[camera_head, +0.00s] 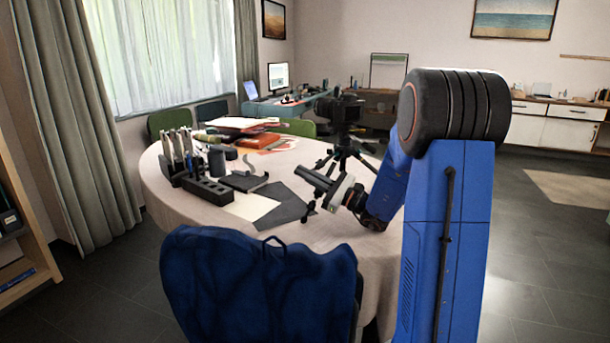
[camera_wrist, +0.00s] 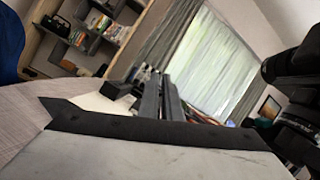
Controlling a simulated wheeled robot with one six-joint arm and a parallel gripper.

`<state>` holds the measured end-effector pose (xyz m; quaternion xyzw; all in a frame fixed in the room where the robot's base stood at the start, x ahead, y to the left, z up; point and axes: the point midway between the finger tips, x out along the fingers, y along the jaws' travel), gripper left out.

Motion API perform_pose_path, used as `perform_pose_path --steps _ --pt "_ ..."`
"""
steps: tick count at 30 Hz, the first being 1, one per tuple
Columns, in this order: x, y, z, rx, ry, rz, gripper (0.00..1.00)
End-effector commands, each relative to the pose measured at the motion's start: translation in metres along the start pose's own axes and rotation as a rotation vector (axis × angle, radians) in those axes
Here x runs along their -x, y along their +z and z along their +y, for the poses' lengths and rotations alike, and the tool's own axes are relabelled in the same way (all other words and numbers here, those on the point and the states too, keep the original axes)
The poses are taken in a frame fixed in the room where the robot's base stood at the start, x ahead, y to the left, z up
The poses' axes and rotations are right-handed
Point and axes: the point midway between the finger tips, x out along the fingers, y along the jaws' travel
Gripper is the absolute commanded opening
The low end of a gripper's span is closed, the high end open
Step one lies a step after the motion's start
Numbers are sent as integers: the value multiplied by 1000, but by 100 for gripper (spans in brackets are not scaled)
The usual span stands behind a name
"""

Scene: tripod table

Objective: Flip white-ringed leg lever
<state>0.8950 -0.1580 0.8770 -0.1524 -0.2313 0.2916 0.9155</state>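A black tripod (camera_head: 343,155) with a camera (camera_head: 342,110) on top stands upright on the round table, behind my gripper in the head view. Its legs are splayed. The white-ringed lever is too small to make out. My gripper (camera_head: 304,188), with a pale body and black fingers, hangs over the table's front right part, pointing left, apart from the tripod. In the wrist view its dark fingers (camera_wrist: 162,98) seem close together with nothing visible between them, but the opening is unclear. Black equipment, perhaps the tripod's camera, fills the right edge of the wrist view.
A blue chair (camera_head: 260,285) stands against the front edge. Bare tabletop lies at the front right.

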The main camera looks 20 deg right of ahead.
Motion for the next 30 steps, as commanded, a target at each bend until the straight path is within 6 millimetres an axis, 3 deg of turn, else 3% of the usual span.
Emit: perform_pose_path --steps 14,19,30 --pt "9 0 -1 1 -2 1 11" --pt "34 -1 -1 0 -4 3 11" --pt "90 18 -11 2 -4 2 11"
